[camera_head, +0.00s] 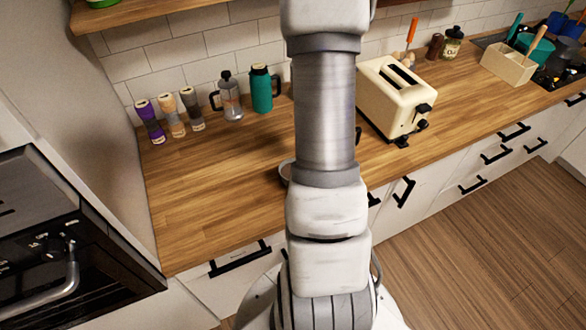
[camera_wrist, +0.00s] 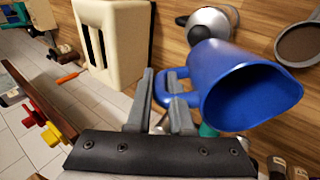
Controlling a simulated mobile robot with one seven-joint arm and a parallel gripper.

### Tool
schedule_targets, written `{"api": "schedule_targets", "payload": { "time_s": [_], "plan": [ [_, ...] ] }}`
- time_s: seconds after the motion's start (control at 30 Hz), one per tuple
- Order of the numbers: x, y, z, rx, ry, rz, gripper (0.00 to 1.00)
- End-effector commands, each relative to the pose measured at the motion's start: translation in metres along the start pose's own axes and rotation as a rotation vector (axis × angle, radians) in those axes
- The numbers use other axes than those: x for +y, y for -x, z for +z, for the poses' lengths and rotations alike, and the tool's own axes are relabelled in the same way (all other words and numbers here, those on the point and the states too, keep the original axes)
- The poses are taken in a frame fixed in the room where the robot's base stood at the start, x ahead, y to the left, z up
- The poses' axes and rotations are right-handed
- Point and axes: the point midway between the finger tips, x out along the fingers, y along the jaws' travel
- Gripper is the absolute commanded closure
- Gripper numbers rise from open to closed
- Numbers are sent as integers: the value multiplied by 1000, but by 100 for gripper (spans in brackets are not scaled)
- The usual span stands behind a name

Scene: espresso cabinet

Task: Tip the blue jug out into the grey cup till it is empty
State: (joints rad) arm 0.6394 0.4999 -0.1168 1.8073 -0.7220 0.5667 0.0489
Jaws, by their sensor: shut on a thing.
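The blue jug (camera_wrist: 225,75) is in the wrist view, its handle between the two fingers of my gripper (camera_wrist: 162,98). The gripper is shut on that handle. The jug's wide mouth faces the lower right of this tilted view. Its inside looks dark blue, and I cannot tell whether anything is in it. The grey cup (camera_wrist: 291,58) is at the upper right of the wrist view, cut off by the edge, with a dark brown inside. It stands apart from the jug. In the head view my arm hides the jug and gripper; a grey rim, likely the cup's (camera_head: 284,172), shows beside the arm.
A cream toaster (camera_head: 392,97) stands right of my arm. A shiny metal pot (camera_wrist: 212,22) is near the jug. A teal flask (camera_head: 262,90), a glass press (camera_head: 231,98) and several shakers (camera_head: 150,122) stand along the wall. The counter's left front (camera_head: 215,195) is clear.

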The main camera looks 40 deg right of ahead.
Motion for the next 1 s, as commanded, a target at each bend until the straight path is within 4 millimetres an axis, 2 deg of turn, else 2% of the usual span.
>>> {"api": "schedule_targets", "payload": {
  "time_s": [0.2, 0.47, 0.8, 1.0],
  "plan": [
    [14, -1, -2, -15, -6, -74, 100],
    [24, -14, -4, -43, -6, -205, 100],
    [28, -40, -5, -77, -5, -392, 100],
    [32, -44, -6, -95, -3, -480, 100]
  ]
}}
